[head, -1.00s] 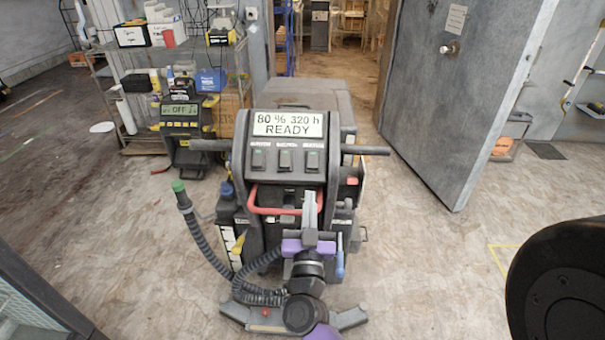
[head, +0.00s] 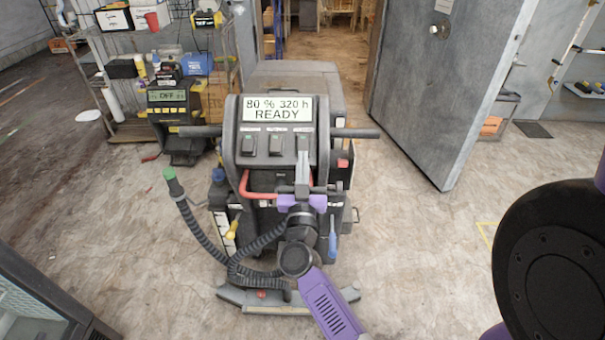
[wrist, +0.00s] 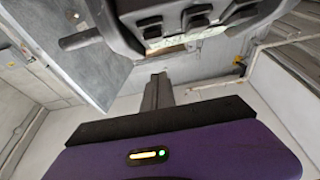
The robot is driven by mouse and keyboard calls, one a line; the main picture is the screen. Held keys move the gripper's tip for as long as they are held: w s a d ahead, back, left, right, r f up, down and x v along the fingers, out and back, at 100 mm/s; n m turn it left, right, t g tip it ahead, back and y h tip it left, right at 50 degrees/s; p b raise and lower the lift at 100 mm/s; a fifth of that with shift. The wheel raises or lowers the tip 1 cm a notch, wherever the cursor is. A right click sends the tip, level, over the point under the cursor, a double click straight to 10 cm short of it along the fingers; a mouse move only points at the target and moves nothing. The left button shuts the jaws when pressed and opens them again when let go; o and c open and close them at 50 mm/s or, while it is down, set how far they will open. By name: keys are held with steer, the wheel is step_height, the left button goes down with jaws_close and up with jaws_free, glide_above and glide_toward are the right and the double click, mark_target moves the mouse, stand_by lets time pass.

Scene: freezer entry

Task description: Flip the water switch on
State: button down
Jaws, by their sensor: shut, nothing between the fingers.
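The dark floor-cleaning machine (head: 232,160) stands upright in the head view, its display (head: 278,108) reading "80 % 320 h READY". Below the display are three dark rocker switches: left (head: 248,146), middle (head: 275,146) and right (head: 304,140). Their small labels are too blurred to tell which is water. My gripper (head: 302,158) is shut and empty, pointing up at the panel. Its tips overlap the lower part of the right switch in the head view; contact cannot be told. In the wrist view, the gripper (wrist: 159,78) shows below the panel, with the middle switch (wrist: 199,17) above it.
A red bar (head: 258,195) crosses the machine's front below the panel, beside my gripper. Handles (head: 355,133) stick out sideways. A corrugated hose (head: 195,225) hangs at left. A smaller machine showing "OFF" (head: 172,125) and a shelf stand behind left. A grey door (head: 425,90) stands open behind right.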

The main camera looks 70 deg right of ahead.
mark_target(303, 144)
steer(key=shift+w+d+f+b, duration=0.15)
steer(key=shift+w+d+f, duration=0.25)
steer(key=shift+d, duration=0.4)
steer(key=shift+w+d+f+b, duration=0.2)
steer(key=shift+d+f, duration=0.25)
steer(key=shift+d, duration=0.4)
steer(key=shift+w+d+f+b, duration=0.1)
steer(key=shift+w+d+f, duration=0.3)
steer(key=shift+d, duration=0.4)
